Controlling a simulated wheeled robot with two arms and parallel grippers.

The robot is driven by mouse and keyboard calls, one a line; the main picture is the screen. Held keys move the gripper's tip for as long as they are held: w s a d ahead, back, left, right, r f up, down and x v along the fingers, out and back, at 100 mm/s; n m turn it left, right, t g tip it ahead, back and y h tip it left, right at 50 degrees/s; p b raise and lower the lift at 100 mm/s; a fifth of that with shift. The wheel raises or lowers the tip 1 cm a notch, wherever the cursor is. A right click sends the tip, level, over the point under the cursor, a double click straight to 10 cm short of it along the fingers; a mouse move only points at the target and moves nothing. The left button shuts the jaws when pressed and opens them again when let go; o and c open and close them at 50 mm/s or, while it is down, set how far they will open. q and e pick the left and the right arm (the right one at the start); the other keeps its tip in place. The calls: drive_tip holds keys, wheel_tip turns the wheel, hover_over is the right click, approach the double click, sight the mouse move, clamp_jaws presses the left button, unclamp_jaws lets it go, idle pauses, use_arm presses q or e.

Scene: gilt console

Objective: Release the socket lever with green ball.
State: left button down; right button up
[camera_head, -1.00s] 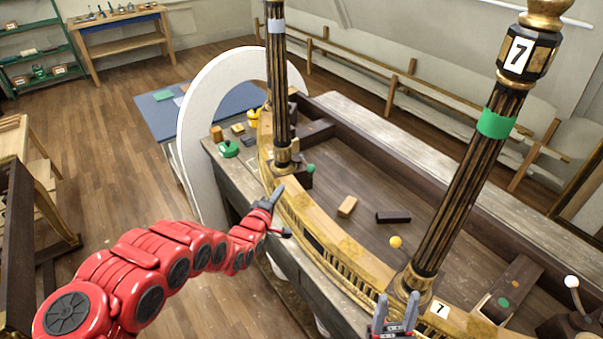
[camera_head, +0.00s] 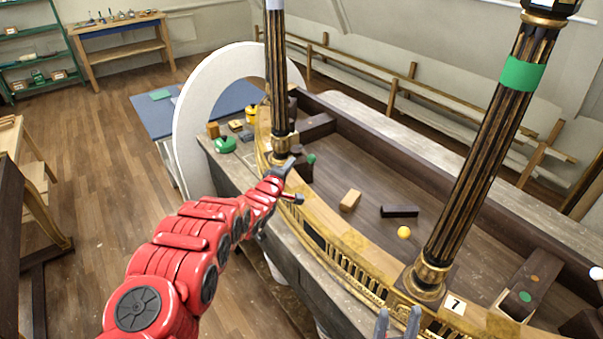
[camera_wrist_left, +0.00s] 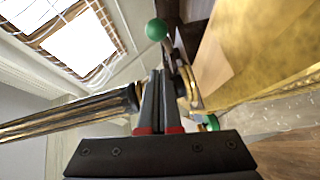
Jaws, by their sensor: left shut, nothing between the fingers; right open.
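The green ball (camera_head: 311,159) of the socket lever shows just right of the base of the left fluted column (camera_head: 277,80). In the left wrist view the green ball (camera_wrist_left: 156,29) sits beyond the fingertips on a short dark stem. My left gripper (camera_head: 287,167) is shut and empty, close to the column base and a little left of the ball; in the wrist view its fingers (camera_wrist_left: 160,75) point toward the ball with a visible gap. The lever's lower part is partly hidden. My right gripper (camera_head: 398,320) is open and empty at the bottom edge, below the right column.
The right column (camera_head: 488,150) has a green band. A wooden block (camera_head: 350,200), a dark block (camera_head: 399,211) and a yellow ball (camera_head: 404,232) are inside the gilt-fronted console (camera_head: 345,250). A white arch (camera_head: 190,110) stands behind its left end, near a green object (camera_head: 225,145).

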use_arm(q)
drive_tip(key=shift+w+d+p, duration=0.35)
drive_tip(key=shift+d+p, duration=0.35)
drive_tip(key=shift+d, duration=0.05)
drive_tip(key=shift+w+d+f, duration=0.2)
drive_tip(key=shift+d+f, duration=0.1)
drive_tip(key=shift+d, duration=0.45)
drive_tip(key=shift+w+d+f, duration=0.1)
drive_tip(key=shift+w+d, duration=0.1)
drive_tip(key=shift+w, duration=0.1)
